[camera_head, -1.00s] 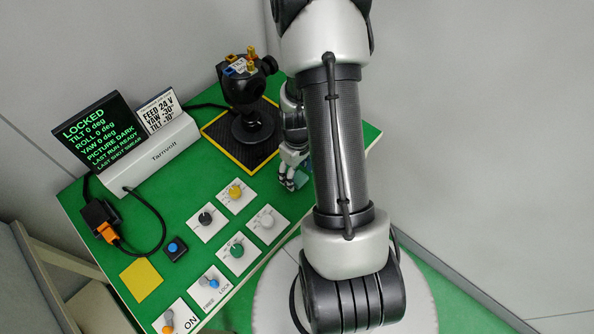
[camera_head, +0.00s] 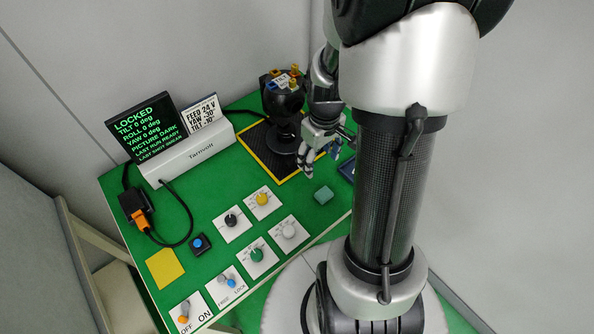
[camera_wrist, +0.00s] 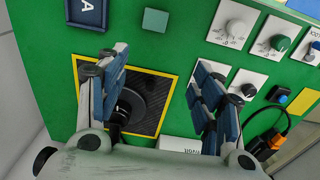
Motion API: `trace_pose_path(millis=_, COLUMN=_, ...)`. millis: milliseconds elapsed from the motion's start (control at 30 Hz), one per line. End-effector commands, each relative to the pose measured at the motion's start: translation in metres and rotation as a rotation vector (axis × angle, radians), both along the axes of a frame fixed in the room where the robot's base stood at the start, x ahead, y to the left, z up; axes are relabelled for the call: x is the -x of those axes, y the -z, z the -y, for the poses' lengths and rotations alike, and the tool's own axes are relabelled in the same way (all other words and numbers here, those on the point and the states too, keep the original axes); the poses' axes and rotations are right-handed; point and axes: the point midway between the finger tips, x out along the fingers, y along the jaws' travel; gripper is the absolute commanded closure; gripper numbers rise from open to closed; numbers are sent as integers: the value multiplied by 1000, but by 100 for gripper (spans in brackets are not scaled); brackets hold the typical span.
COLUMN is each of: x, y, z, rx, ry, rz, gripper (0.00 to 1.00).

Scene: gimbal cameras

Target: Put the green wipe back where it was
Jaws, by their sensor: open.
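The green wipe (camera_head: 323,194) is a small teal square lying flat on the green table top, right of the knobs and in front of the black mat. In the wrist view the wipe (camera_wrist: 155,20) is near the top middle, beyond the fingertips. My gripper (camera_head: 319,163) is open and empty, above the table behind the wipe and apart from it. Its blue-padded fingers (camera_wrist: 160,65) stand wide apart in the wrist view. A dark blue tray marked A (camera_wrist: 88,24) lies beside the wipe; my arm partly hides this tray (camera_head: 346,170) in the head view.
A black gimbal camera (camera_head: 283,110) stands on a yellow-edged black mat (camera_head: 258,150) close to my gripper. Several knob panels (camera_head: 232,224), a blue button (camera_head: 199,243), a yellow square (camera_head: 165,268) and a display unit (camera_head: 190,155) fill the left side.

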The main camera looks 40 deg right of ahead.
Motion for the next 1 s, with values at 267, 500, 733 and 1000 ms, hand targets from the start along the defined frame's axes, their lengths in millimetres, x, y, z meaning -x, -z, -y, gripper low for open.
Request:
trace_pose_path(millis=267, x=12, y=-121, z=-88, rx=35, ry=17, rz=157, gripper=39)
trace_pose_path(millis=500, x=64, y=-183, z=-151, rx=8, ry=43, rz=286, gripper=39)
trace_pose_path(millis=733, x=101, y=-202, z=-176, rx=-28, ry=61, rz=352, gripper=39)
trace_pose_path(millis=1000, x=107, y=-204, z=-179, rx=-35, ry=67, rz=361, gripper=39)
